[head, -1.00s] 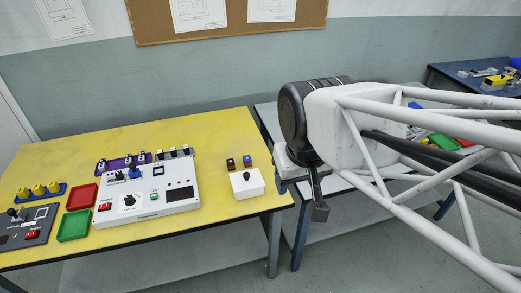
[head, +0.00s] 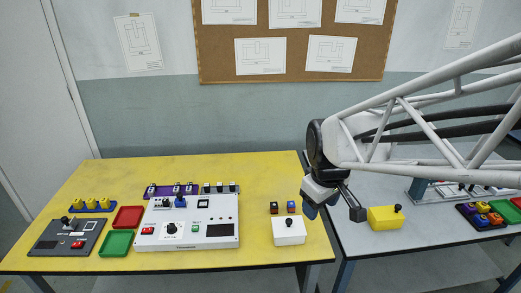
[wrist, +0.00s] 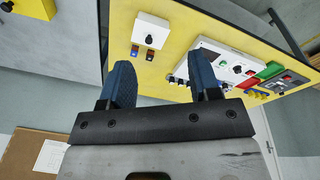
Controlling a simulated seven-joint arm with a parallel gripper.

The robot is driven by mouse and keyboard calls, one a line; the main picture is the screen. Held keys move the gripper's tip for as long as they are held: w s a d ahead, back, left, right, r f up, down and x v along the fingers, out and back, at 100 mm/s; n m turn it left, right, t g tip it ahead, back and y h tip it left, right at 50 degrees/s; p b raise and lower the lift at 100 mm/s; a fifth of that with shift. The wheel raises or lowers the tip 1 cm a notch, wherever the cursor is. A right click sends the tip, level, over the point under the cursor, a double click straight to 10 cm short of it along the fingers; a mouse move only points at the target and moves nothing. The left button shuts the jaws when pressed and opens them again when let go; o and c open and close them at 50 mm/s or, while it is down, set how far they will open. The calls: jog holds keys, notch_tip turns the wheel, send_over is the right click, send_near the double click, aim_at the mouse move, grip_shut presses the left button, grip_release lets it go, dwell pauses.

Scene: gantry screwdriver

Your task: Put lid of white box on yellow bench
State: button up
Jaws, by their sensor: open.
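The white box (head: 289,235) stands on the right part of the yellow bench (head: 258,177), with a black knob on the top of its lid (head: 288,223). The lid sits on the box. The box also shows in the wrist view (wrist: 152,33), beyond the fingertips. My gripper (wrist: 165,80) is open, with two blue fingers apart and nothing between them. In the head view my gripper (head: 309,210) hangs above the bench's right edge, right of and higher than the white box. The arm hides part of that edge.
Two small switches (head: 282,207) lie just behind the white box. A white control panel (head: 190,232) stands to its left, beside red (head: 127,217) and green (head: 117,243) trays. A yellow box with a black knob (head: 385,217) stands on the grey bench (head: 390,242) at the right.

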jog(key=w+f+n+g, duration=0.1)
jog(key=w+f+n, duration=0.5)
jog(key=w+f, duration=0.45)
jog(key=n, duration=0.6)
send_over(289, 220)
jog(key=shift+g, duration=0.4)
jog(key=f, duration=0.9)
jog(key=shift+s+a+f, duration=0.1)
jog(key=shift+s+f, duration=0.05)
jog(key=shift+s, duration=0.1)
jog(key=shift+w+f, duration=0.15)
jog(key=shift+f, duration=0.1)
jog(key=shift+f, duration=1.25)
jog(key=shift+f, duration=0.1)
jog(key=shift+f, duration=2.55)
jog(key=shift+c, duration=0.2)
